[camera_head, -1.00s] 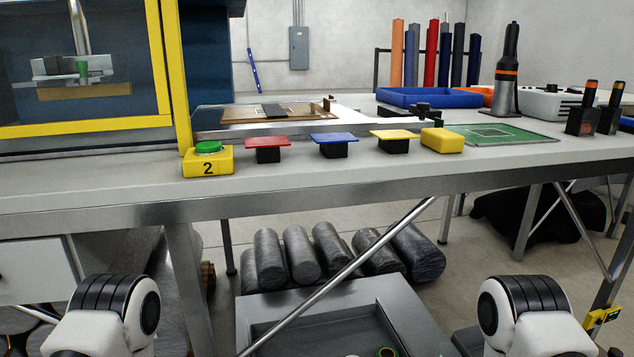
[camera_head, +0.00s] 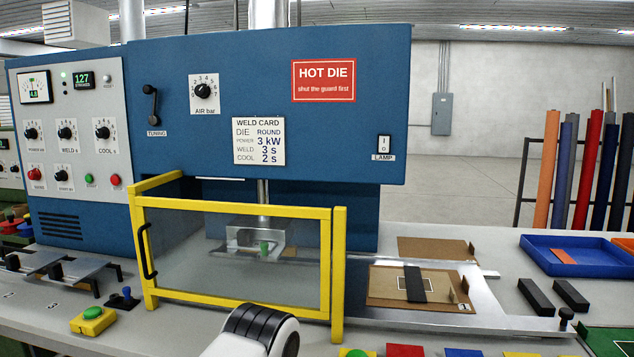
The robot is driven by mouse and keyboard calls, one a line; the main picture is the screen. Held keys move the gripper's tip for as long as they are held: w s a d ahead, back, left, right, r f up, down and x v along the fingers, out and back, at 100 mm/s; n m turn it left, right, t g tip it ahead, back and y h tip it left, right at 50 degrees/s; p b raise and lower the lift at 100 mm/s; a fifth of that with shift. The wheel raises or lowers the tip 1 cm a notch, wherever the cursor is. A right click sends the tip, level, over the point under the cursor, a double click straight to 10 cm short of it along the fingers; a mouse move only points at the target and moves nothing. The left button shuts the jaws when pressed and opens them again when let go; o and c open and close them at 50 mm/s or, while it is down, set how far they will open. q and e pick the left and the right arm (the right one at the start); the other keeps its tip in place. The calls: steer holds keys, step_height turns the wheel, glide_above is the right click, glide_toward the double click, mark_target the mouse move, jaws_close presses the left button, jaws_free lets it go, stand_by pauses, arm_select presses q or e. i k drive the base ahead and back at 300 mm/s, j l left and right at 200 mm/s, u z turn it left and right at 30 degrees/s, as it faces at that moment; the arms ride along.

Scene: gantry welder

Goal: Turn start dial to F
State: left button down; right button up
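The start dial (camera_head: 64,174) is a small black knob low on the grey control panel (camera_head: 98,115) at the left. The label under it seems to read START BY. Its markings and the way it points are too small to tell. A red knob (camera_head: 34,173) is to its left, and a green button (camera_head: 89,178) and a red button (camera_head: 115,180) are to its right. Neither gripper shows. Only a white and black part of one of my arms shows at the bottom, in front of the yellow guard frame.
The yellow guard (camera_head: 240,205) with its clear pane stands across the die, right of the panel. Three knobs, for power, weld and cool, sit above.

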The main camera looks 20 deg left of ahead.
mark_target(61, 176)
steer(key=u, duration=2)
steer(key=i+j+z, duration=0.1)
steer(key=z, duration=0.25)
steer(key=i+j+z, duration=0.1)
steer(key=z, duration=0.25)
steer(key=j+z, duration=0.35)
steer(key=i+l, duration=0.05)
steer(key=l, duration=0.05)
